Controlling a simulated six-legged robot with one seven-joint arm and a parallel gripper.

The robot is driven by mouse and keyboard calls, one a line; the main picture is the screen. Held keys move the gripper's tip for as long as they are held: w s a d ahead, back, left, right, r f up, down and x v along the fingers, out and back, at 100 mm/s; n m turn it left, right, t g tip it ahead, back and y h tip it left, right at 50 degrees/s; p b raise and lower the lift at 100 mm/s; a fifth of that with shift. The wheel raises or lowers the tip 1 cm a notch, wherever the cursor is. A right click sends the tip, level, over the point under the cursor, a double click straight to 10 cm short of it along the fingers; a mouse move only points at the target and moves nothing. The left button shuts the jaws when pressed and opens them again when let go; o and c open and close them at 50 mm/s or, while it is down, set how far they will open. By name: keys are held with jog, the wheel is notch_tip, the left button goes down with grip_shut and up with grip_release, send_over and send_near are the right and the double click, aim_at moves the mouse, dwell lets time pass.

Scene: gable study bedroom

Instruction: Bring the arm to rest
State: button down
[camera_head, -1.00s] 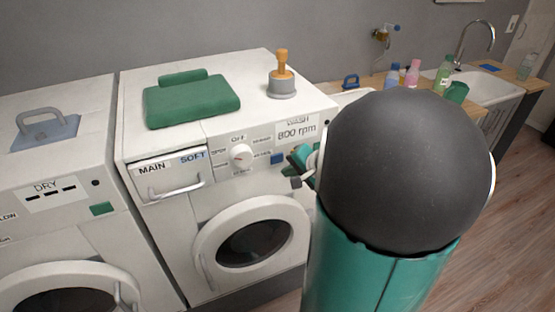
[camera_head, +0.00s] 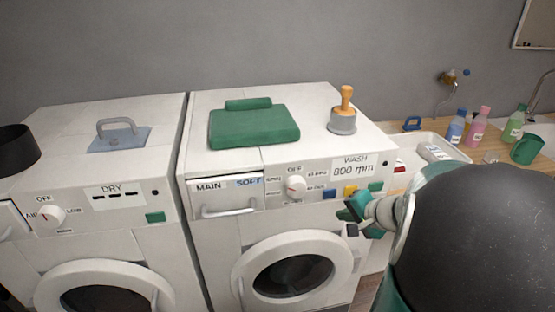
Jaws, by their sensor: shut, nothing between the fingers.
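My arm fills the lower right of the head view, with its large dark rounded joint nearest the camera. My gripper (camera_head: 352,221) shows past that joint, in front of the right side of the washer's (camera_head: 222,240) control panel. It is shut and empty. I cannot tell whether it touches the panel. The washer's round door is closed, and its dial (camera_head: 295,187) sits left of my gripper. Part of the arm is hidden behind the dark joint.
A dryer (camera_head: 110,215) stands left of the washer. Several bottles (camera_head: 478,125), a white tray (camera_head: 432,148) and a green mug (camera_head: 526,149) are on the right counter.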

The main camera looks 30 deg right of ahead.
jog(key=a+r+n+g+y, duration=0.1)
jog(key=a+r+n, duration=0.15)
jog(key=a, duration=0.55)
jog(key=a+r+n+g+y, duration=0.1)
jog(key=a+r+n+g, duration=0.1)
jog(key=a+n, duration=0.35)
jog(key=s+a+r+n+h, duration=0.1)
jog(key=s+a+r+n, duration=0.1)
jog(key=a, duration=0.4)
jog(key=s+a+r+n+g+h, duration=0.1)
jog(key=s+a+r+n+h, duration=0.1)
jog(key=s+a, duration=0.4)
jog(key=shift+s+a+r+n, duration=0.25)
jog(key=shift+a+r+n, duration=0.25)
jog(key=shift+a+n, duration=0.45)
jog(key=shift+d, duration=0.25)
dwell(0.5)
